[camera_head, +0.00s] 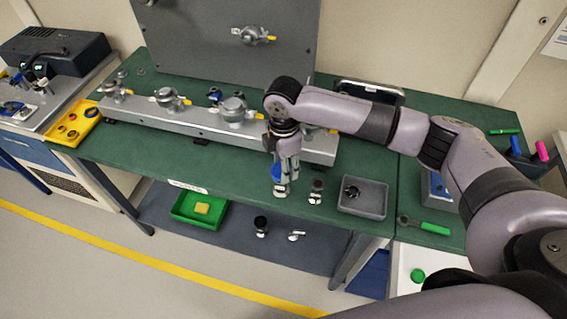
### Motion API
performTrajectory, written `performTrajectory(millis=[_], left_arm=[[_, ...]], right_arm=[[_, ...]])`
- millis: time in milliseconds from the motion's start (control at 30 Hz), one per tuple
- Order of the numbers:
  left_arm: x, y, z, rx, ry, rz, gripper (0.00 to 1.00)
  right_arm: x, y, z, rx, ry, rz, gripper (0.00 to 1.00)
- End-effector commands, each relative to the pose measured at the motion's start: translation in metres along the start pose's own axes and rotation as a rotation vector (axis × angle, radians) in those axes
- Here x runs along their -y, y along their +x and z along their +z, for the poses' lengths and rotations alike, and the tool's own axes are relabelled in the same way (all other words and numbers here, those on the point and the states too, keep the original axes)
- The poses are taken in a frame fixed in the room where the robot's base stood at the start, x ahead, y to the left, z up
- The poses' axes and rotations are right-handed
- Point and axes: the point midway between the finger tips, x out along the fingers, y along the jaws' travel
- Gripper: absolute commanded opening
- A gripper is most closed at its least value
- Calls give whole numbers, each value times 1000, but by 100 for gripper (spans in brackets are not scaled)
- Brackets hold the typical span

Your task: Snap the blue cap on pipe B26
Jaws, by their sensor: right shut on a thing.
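My right gripper (283,188) points down over the front part of the green table, in front of the long grey rail. It is shut, with a blue piece, which looks like the blue cap (277,172), showing at its fingers; the fingers hide most of it. The grey rail (150,110) carries several metal pipe fittings with yellow parts, such as one fitting (233,107) left of my gripper. No label B26 can be read, so I cannot tell which pipe it is. My right arm hides part of the rail. My left gripper is not in view.
A small metal piece with a dark top (316,192) stands right of my gripper. A grey tray (374,201) holds a dark ring. A green-handled tool (430,227) lies farther right. A yellow tray (72,125) is at the left. The table's front left is clear.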

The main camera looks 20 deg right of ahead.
Motion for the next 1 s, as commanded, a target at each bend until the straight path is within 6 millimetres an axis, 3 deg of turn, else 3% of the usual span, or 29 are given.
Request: performTrajectory(millis=[767, 800, 1000], left_arm=[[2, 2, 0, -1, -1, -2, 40], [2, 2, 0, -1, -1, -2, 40], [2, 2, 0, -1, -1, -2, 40]], right_arm=[[0, 9, 0, 0, 0, 0, 33], [0, 9, 0, 0, 0, 0, 46], [0, 9, 0, 0, 0, 0, 59]])
